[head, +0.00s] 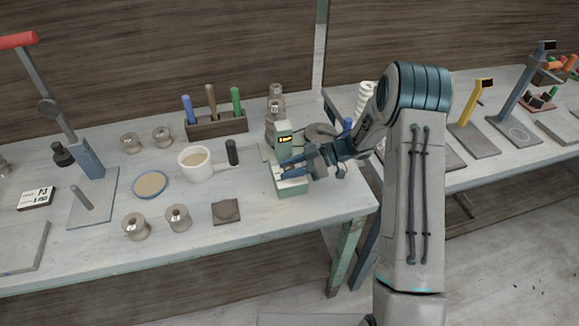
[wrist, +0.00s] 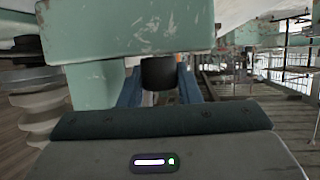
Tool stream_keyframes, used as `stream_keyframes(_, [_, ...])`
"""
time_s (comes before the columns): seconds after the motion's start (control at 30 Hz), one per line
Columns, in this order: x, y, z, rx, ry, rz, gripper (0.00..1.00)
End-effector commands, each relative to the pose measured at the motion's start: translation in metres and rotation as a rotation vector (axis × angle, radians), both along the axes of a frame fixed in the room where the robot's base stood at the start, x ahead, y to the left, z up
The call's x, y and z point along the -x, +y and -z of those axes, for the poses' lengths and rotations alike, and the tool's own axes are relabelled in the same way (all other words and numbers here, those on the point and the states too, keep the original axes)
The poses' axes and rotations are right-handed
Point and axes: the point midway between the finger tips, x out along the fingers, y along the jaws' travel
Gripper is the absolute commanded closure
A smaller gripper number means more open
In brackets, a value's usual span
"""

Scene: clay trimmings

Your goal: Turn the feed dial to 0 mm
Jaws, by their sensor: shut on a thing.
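The feed device is a pale green machine (head: 284,128) near the right end of the left bench, with a small lit display (head: 285,139) too small to read. My gripper (head: 294,168) reaches it from the right. In the wrist view, the two blue fingers of my gripper (wrist: 158,88) stand on either side of a dark round knob, the feed dial (wrist: 158,73), and are shut on it. The dial sits against the green body (wrist: 110,28) of the machine. Its scale and pointer do not show. In the head view the dial is hidden by my gripper.
A dark cylinder (head: 232,152) and a cream mug (head: 195,162) stand left of the machine. Stacked spools (head: 276,105) and a tool rack (head: 216,122) are behind. A dark square block (head: 226,211) lies in front. A second bench with stands is right.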

Motion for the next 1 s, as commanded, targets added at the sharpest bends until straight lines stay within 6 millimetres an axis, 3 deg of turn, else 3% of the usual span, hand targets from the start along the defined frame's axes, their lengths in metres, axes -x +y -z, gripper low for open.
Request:
stream_keyframes(0.27, [0.0,0.0,0.0,0.0,-0.002,-0.001,0.92])
stream_keyframes(0.3, [0.0,0.0,0.0,0.0,-0.002,-0.001,0.61])
stream_keyframes(0.67, [-0.001,-0.003,-0.001,0.001,-0.002,0.0,0.61])
stream_keyframes(0.77, [-0.002,-0.013,-0.005,0.001,-0.003,0.002,0.61])
stream_keyframes(1.0, [-0.007,-0.061,-0.023,0.002,-0.005,0.003,0.61])
